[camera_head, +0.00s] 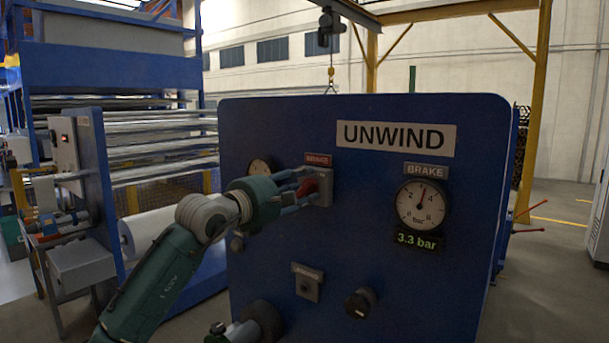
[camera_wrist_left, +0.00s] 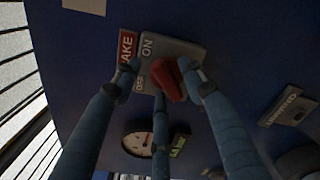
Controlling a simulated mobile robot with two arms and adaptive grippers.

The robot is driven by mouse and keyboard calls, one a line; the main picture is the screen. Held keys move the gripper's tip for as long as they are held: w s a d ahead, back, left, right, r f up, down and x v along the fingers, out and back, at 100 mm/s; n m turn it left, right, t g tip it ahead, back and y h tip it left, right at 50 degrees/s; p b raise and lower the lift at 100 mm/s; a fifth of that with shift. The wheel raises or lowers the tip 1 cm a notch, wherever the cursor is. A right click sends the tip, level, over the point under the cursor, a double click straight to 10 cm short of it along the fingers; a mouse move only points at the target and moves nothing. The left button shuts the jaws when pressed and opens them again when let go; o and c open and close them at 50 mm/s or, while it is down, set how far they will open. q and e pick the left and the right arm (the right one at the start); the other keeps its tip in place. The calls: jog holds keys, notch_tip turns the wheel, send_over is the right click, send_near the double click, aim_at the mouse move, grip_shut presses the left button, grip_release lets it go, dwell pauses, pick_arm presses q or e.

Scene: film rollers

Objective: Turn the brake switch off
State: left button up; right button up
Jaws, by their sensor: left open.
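The brake switch is a red knob (camera_head: 308,187) on a grey plate (camera_head: 325,192) on the blue UNWIND panel, under a red label (camera_head: 318,159). My left gripper (camera_head: 303,188) is at the knob with its fingers open. In the left wrist view the red knob (camera_wrist_left: 171,80) sits among the spread blue fingers (camera_wrist_left: 167,82); whether they touch it I cannot tell. ON and OFF are lettered on the plate (camera_wrist_left: 180,48). Which mark the knob points to is unclear. My right gripper is not in view.
The brake gauge (camera_head: 420,206) on the right has a display (camera_head: 418,240) reading 3.3 bar. A second gauge (camera_head: 260,167) is partly behind my gripper. Below are a small grey switch (camera_head: 307,284) and a black knob (camera_head: 361,303). A roller machine (camera_head: 150,150) stands at left.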

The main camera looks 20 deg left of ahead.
pick_arm(q)
jog(key=shift+w+d, duration=0.25)
jog(key=shift+w, duration=0.25)
grip_shut()
jog(key=shift+f, duration=0.1)
